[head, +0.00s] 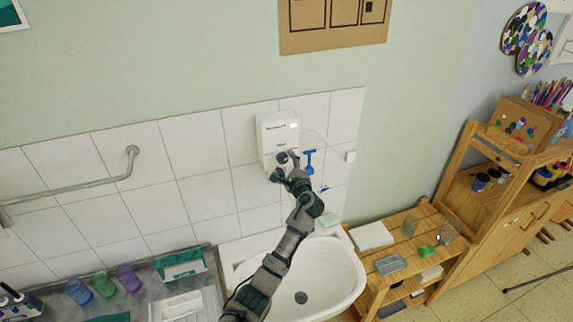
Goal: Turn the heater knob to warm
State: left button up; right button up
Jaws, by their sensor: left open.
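The heater (273,134) is a white box on the tiled wall above the sink, with a small lit display at its upper right. A dark round shape low on its front, likely the knob (282,157), is partly hidden by my gripper. My left gripper (285,166) is open at the heater's lower front, its fingers close around the knob area. I cannot tell whether they touch the knob, or which way it points. My right gripper is out of view.
A blue tap lever (309,161) is just right of the heater. The white sink (335,262) lies below my arm. A metal rail (95,184) is on the left wall. Cups (104,284) stand at lower left; a wooden shelf (408,243) stands at right.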

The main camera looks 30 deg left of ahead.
pick_arm(q)
jog(key=v, duration=1.1)
jog(key=shift+d, duration=0.3)
jog(key=shift+a+f, duration=0.1)
jog(key=shift+f, duration=0.1)
